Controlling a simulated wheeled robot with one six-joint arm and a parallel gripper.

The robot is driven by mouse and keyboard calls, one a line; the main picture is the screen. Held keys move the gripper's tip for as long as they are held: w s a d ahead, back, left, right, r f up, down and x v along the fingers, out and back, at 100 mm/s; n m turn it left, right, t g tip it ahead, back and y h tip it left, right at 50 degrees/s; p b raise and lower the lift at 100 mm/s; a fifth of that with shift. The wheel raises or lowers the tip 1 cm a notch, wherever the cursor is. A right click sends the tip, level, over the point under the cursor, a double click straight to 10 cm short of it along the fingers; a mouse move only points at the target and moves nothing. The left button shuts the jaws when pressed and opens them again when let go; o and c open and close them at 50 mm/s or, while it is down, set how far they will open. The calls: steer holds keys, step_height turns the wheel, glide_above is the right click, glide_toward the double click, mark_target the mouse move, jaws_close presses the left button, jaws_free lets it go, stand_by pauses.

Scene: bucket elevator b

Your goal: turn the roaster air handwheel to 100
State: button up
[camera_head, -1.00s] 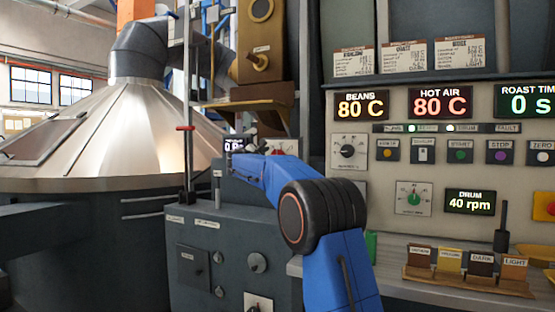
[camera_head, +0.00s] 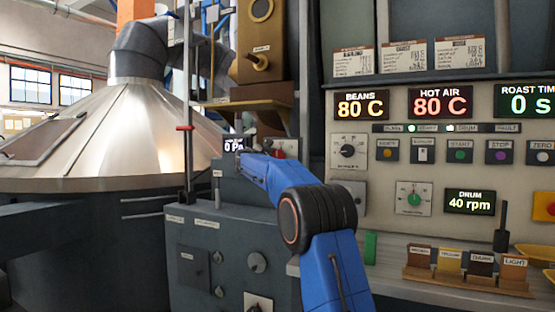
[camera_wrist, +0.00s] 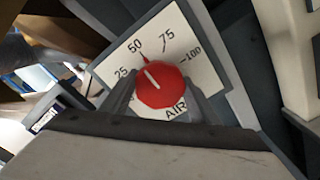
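The roaster air handwheel (camera_wrist: 161,85) is a red round knob with a white pointer line, on a white AIR dial plate (camera_wrist: 206,76) marked 25, 50, 75 and 100. The plate looks tilted in the wrist view. The pointer line points close to the 50 mark. My gripper (camera_wrist: 161,88) has one finger on each side of the knob, and both fingers appear to touch it. In the head view, a red spot (camera_head: 280,151) shows beyond my blue arm, which hides my gripper there.
A small display (camera_head: 234,144) reads 0 Pa left of my arm. The control panel (camera_head: 384,205) at right has readouts, knobs and buttons. A rack of labelled samples (camera_head: 466,277) stands on the shelf below. A metal cone hopper (camera_head: 105,140) fills the left.

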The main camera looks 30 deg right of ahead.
steer(key=shift+f+m, duration=0.1)
steer(key=shift+m, duration=0.2)
steer(key=m, duration=0.3)
steer(key=shift+m, duration=0.3)
steer(key=m, duration=0.4)
steer(key=shift+m, duration=0.3)
steer(key=m, duration=0.4)
steer(key=shift+f, duration=0.1)
steer(key=shift+m, duration=2.4)
steer(key=o, duration=1.1)
steer(key=shift+c, duration=0.2)
steer(key=shift+a, duration=0.1)
